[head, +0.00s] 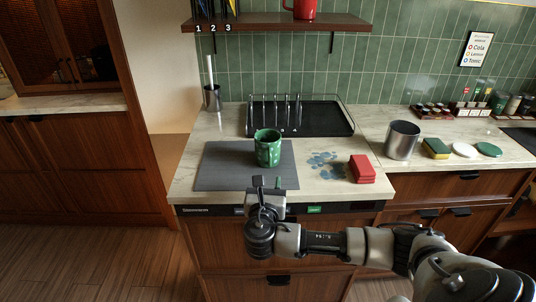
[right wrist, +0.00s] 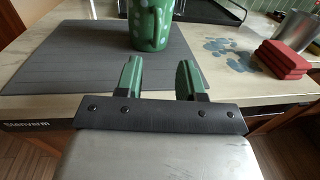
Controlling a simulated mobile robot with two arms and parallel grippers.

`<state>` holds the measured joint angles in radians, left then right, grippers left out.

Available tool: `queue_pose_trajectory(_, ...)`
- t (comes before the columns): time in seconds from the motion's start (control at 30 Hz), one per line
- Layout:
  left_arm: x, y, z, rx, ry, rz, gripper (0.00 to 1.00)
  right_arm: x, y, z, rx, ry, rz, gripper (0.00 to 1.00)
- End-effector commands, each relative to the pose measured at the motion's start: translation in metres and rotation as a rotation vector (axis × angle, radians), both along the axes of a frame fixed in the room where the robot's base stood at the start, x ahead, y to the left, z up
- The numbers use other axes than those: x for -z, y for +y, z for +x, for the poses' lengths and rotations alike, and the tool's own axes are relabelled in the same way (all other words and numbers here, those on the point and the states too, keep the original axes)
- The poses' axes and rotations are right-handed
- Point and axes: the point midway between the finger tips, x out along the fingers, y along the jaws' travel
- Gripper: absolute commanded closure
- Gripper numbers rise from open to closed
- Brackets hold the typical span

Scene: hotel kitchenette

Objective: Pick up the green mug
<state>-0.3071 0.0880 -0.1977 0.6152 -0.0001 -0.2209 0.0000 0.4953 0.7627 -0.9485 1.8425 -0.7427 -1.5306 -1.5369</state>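The green mug (head: 267,147) has pale spots and stands upright on a dark grey mat (head: 222,170) on the counter. In the right wrist view the mug (right wrist: 150,22) shows ahead of the fingers, with its handle facing the camera and its top cut off. My right gripper (head: 268,184) is at the counter's front edge, in front of the mug and apart from it. In the right wrist view its two green-padded fingers (right wrist: 159,80) are spread with nothing between them. My left gripper is not in view.
A black dish rack (head: 325,118) stands behind the mug. Red folded cloths (head: 362,169) lie right of the mat, near a blue-grey wet patch (head: 326,164). A metal canister (head: 402,140), a sponge (head: 436,148) and a shelf (head: 270,22) are further off.

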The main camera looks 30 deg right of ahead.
Motion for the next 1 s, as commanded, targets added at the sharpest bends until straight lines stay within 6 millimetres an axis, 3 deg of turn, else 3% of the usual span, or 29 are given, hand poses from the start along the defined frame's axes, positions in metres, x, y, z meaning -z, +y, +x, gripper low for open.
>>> queue_pose_trajectory(0.2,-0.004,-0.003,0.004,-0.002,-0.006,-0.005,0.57,-0.001,-0.021,0.027,0.002,0.0,0.002,0.62)
queue_pose_trajectory(0.37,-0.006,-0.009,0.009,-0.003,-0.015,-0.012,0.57,-0.001,-0.028,0.036,0.001,0.001,0.003,0.62)
queue_pose_trajectory(0.7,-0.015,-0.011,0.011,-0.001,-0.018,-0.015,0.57,-0.002,-0.053,0.072,0.002,0.001,0.003,0.62)
queue_pose_trajectory(1.0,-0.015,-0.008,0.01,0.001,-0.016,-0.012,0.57,0.0,-0.056,0.076,0.0,0.001,0.006,0.62)
